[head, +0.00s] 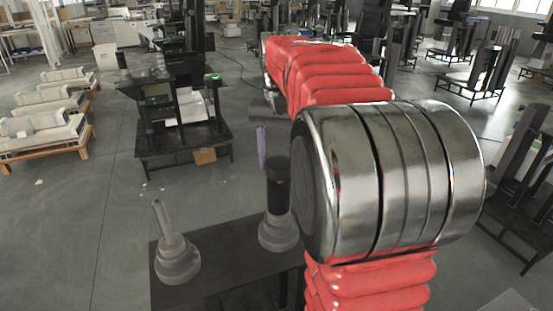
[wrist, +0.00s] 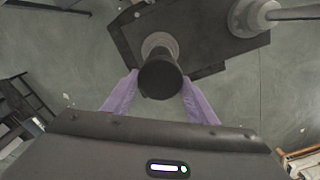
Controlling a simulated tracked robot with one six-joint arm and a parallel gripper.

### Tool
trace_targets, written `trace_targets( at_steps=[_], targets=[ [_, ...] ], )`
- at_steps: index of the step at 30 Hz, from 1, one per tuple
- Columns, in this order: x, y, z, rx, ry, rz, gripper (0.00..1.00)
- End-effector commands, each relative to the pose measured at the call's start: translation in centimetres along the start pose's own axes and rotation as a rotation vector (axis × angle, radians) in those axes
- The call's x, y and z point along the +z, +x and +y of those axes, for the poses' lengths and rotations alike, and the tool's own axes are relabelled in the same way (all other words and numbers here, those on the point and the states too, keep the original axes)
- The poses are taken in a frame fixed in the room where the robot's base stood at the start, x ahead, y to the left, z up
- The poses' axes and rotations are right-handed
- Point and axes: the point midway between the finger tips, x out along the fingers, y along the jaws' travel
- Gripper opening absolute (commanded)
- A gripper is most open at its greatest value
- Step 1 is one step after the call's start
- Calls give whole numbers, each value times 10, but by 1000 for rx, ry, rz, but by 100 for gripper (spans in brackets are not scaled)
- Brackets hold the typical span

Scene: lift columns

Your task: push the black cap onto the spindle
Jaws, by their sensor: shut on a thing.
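The black cap (head: 277,170) is at the top of a dark upright column that stands on a round grey base (head: 279,234) on the dark table. In the wrist view the cap (wrist: 160,80) is seen nearly end-on, in line with the grey base (wrist: 158,44). My gripper (wrist: 160,84) has one purple finger on each side of the cap and is shut on it. In the head view one purple finger (head: 262,148) shows beside the cap; my arm hides the rest. How far the cap is down over the spindle cannot be told.
A second grey base (head: 177,262) with a thin bare rod stands left on the same dark table (head: 222,270); it also shows at the top right of the wrist view (wrist: 252,16). A black workstation (head: 180,135) stands farther back. Open floor lies left of the table.

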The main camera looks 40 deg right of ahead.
Motion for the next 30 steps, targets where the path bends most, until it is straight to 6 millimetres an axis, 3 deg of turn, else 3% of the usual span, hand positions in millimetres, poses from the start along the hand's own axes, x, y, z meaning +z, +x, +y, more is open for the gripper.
trace_targets(
  at_steps=[30],
  targets=[
    [0, 9, -1, 0, -1, 0, 29]
  ],
)
